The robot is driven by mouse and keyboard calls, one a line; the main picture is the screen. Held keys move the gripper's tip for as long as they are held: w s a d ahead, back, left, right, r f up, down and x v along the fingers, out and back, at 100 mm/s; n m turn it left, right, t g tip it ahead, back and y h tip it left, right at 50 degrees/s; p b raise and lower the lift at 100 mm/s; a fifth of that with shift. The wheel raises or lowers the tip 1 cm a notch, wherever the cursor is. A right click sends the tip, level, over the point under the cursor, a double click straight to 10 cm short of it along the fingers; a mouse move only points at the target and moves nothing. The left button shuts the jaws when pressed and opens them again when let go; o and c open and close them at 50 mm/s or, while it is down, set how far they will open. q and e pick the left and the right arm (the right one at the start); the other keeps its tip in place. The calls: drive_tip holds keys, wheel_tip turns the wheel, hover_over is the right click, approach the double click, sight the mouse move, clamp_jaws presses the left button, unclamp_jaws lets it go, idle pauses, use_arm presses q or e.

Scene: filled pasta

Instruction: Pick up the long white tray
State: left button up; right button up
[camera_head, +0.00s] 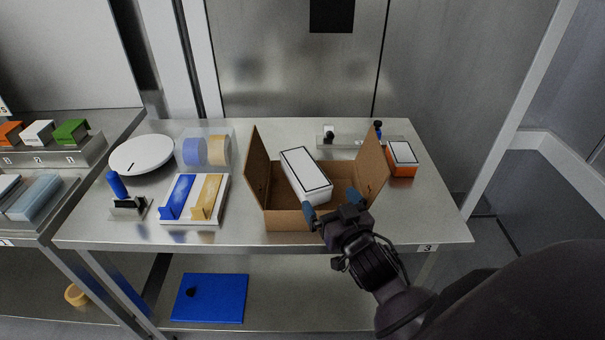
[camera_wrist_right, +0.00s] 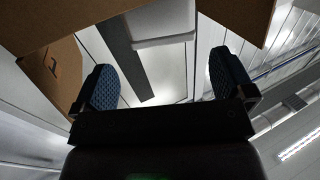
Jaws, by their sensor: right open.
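A long white tray-like piece (camera_head: 306,172) with a dark outline on its top lies tilted inside an open cardboard box (camera_head: 284,219) on the table. My right gripper (camera_head: 332,204) is open and empty at the front of the box, near the piece's front end and apart from it. In the right wrist view, both fingers (camera_wrist_right: 160,88) stand wide apart with nothing between them. A pale piece (camera_wrist_right: 163,24) and brown cardboard (camera_wrist_right: 238,12) show beyond them. A flat white holder (camera_head: 190,220) with a blue and a yellow piece lies left of the box. My left gripper is out of view.
The box's side flaps (camera_head: 257,160) stand up on both sides. A white round dish (camera_head: 142,154), a stamp-like blue-handled item (camera_head: 117,187) and an orange-and-white box (camera_head: 403,158) stand on the metal table (camera_head: 430,215). The table's right front is clear.

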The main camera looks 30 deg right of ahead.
sight(320, 191)
drive_tip(key=shift+w+d, duration=0.15)
drive_tip(key=shift+w, duration=1.05)
drive_tip(key=w, duration=0.4)
drive_tip(key=shift+d+f, duration=0.1)
drive_tip(key=shift+d, duration=0.05)
drive_tip(key=shift+w+d, duration=0.1)
drive_tip(key=shift+w, duration=0.25)
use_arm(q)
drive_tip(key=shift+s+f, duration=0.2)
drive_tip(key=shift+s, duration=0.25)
